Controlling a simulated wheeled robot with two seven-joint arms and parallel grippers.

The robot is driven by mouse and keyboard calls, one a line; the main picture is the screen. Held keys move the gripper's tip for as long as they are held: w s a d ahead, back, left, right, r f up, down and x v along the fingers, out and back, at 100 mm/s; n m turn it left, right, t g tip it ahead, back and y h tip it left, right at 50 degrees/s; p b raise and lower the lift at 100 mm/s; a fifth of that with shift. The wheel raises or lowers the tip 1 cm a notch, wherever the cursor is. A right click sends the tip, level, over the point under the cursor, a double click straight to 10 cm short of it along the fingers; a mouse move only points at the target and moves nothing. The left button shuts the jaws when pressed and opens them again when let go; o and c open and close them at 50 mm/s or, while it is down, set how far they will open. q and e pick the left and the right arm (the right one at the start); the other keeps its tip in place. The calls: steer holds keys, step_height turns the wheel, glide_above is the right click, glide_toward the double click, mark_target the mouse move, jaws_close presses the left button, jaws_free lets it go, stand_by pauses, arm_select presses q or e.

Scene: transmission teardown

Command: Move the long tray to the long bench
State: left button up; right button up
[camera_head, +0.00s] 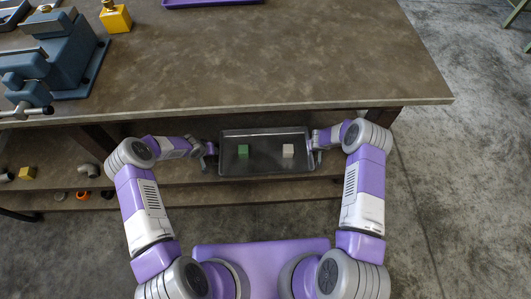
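A long dark grey tray (266,136) is low in front of the bench, over the lower shelf and just below the front edge of the bench top. A green cube (243,151) and a whitish cube (288,151) lie in it. My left gripper (212,150) is at the tray's left end, and my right gripper (312,147) is at its right end. Both seem to touch the end walls, but the fingers are too small to tell whether they are closed. The bench (250,60) has a brown mottled top.
A blue vise (65,50) and a yellow block with a knob (115,19) stand at the left of the bench top. A purple tray (212,2) lies at the far edge. The middle and right of the top are clear. The lower shelf (120,187) holds small parts.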

arm_select(q)
steer(key=shift+f, duration=0.15)
arm_select(e)
steer(key=shift+f, duration=0.1)
arm_select(q)
steer(key=c, duration=0.5)
arm_select(e)
steer(key=c, duration=0.5)
arm_select(q)
jaws_close()
stand_by(0.4)
steer(key=shift+w+r, duration=0.2)
steer(key=shift+r, duration=0.05)
arm_select(e)
steer(key=shift+w+r, duration=0.2)
